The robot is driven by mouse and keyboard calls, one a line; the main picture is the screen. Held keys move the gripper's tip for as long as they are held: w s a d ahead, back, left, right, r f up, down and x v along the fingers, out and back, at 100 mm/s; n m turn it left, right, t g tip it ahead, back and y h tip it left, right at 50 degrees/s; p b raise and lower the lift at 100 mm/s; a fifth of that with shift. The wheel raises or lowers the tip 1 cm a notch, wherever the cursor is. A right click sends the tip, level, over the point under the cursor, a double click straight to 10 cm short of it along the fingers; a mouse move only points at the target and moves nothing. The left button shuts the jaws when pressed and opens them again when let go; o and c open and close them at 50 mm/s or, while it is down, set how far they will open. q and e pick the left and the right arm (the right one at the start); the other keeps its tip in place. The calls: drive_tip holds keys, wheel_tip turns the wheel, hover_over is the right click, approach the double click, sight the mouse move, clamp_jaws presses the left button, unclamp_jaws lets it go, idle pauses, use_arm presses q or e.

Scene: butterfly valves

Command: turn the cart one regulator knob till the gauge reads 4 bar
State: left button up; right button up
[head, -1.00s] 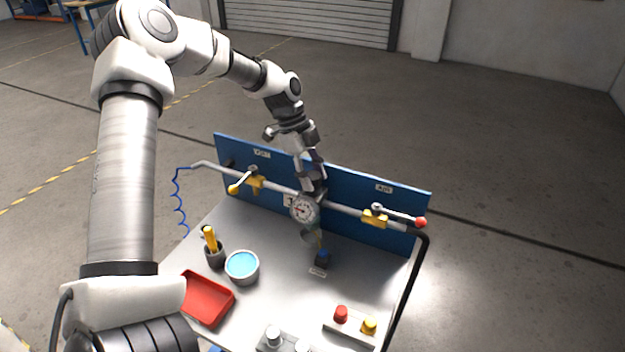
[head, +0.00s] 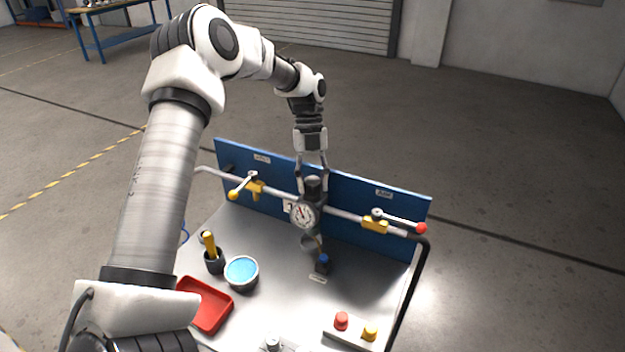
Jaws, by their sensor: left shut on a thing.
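The regulator knob (head: 313,185) is a dark upright cylinder on top of the regulator, in the middle of the pipe. My left gripper (head: 312,184) comes down from above with one finger on each side of the knob and is shut on it. The round white gauge (head: 303,213) faces me just below the knob. Its needle shows, but the scale is too small to read. My right gripper is not in view.
Two yellow valves sit on the pipe, one with a yellow-tipped lever (head: 235,194), one with a red-tipped lever (head: 420,228). A blue panel (head: 370,195) stands behind. A blue bowl (head: 241,270), red tray (head: 205,305) and button box (head: 352,331) occupy the cart top.

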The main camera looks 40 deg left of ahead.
use_arm(q)
drive_tip(key=shift+m, duration=0.3)
drive_tip(key=o, duration=1.1)
drive_tip(key=shift+o, duration=0.2)
drive_tip(key=v, duration=1.2)
drive_tip(key=shift+w, duration=0.15)
drive_tip(key=shift+d, duration=0.1)
